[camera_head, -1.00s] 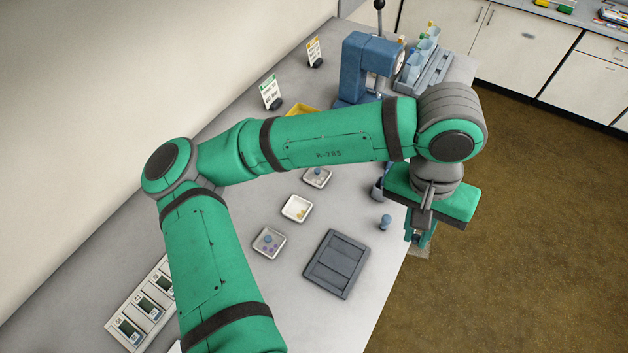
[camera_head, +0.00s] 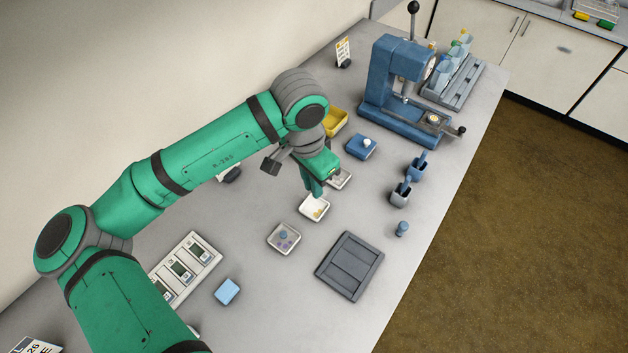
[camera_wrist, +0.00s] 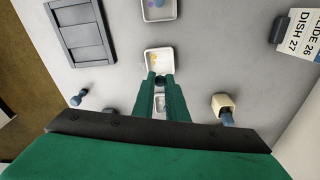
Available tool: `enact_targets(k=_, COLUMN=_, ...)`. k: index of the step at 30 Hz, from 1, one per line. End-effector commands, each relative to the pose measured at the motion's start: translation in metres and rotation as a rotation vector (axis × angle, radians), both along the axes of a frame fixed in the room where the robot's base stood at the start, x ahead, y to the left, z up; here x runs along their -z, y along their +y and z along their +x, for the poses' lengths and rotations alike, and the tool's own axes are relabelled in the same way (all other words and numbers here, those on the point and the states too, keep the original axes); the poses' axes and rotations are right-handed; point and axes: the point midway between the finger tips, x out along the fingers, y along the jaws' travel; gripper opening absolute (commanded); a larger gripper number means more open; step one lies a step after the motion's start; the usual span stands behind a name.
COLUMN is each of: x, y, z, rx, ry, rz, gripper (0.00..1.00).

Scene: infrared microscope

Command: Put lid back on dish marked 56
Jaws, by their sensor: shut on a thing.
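My gripper (camera_head: 315,192) points down over the row of small white dishes, between the middle and far ones. In the wrist view its fingertips (camera_wrist: 160,82) are closed around a dark blue knob (camera_wrist: 160,79), which looks like the lid's knob; its clear plate is hard to make out. The middle dish (camera_head: 313,209) is open with yellow bits inside, and lies just ahead of the fingertips in the wrist view (camera_wrist: 150,70). The far dish (camera_head: 341,183) is partly hidden by my gripper. The near dish (camera_head: 284,240) holds purple bits under a blue knob. No dish number is readable.
A grey ridged panel (camera_head: 350,265) lies right of the dishes, with a blue peg (camera_head: 402,229) beyond it. A blue press (camera_head: 390,88), yellow tray (camera_head: 335,121) and blue block (camera_head: 361,145) stand farther back. A sign (camera_wrist: 301,36) stands by the wall.

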Motion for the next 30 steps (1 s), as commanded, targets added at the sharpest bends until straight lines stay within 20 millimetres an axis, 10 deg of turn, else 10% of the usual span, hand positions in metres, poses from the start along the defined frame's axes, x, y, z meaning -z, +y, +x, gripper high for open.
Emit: enact_targets(k=30, x=0.055, y=-0.001, z=0.0, rx=0.0, ry=0.001, rz=-0.001, gripper=0.0)
